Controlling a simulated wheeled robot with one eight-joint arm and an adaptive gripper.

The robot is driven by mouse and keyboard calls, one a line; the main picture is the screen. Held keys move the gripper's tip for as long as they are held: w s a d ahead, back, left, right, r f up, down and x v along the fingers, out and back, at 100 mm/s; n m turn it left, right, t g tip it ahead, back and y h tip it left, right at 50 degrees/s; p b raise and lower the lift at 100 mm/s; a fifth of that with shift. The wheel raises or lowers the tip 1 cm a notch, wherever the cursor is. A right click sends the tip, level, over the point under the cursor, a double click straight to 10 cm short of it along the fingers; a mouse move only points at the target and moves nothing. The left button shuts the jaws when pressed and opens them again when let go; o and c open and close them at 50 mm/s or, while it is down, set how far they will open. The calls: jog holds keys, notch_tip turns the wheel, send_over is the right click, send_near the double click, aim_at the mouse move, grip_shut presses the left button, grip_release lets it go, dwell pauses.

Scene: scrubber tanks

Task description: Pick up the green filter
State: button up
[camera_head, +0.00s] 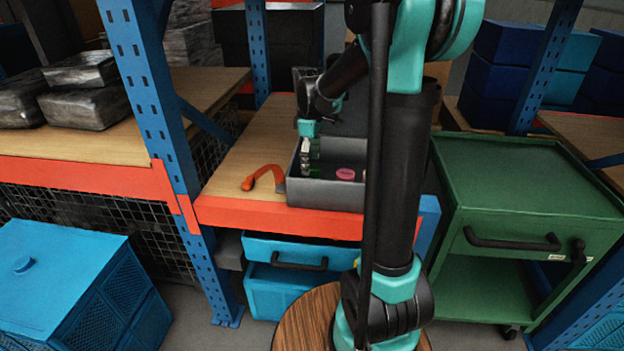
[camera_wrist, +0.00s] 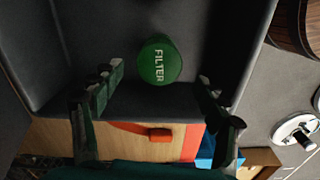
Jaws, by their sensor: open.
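The green filter (camera_wrist: 160,60) sits in the dark grey bin (camera_head: 325,194) on the shelf. It is round-ended with the white word FILTER on it. In the wrist view it is ahead of my open gripper (camera_wrist: 158,92), roughly centred between the two fingers and apart from both. In the head view my gripper (camera_head: 313,158) reaches down into the bin's left side. A bit of green shows by the fingers there, but I cannot tell filter from finger pads.
A pink round object (camera_head: 345,174) lies in the bin to the right. An orange-red curved handle (camera_head: 262,178) lies on the wooden shelf (camera_head: 232,170) left of the bin. A blue upright post (camera_head: 150,90) stands further left, and a green cart (camera_head: 530,185) stands at the right.

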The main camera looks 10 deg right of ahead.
aim_at(312, 170)
jog(key=shift+d+f, duration=0.15)
jog(key=shift+f, duration=1.05)
jog(key=shift+d+f, duration=0.1)
jog(key=shift+f, duration=1.05)
jog(key=shift+c, duration=0.5)
jog(key=c, duration=1.1)
jog(key=shift+r, duration=0.1)
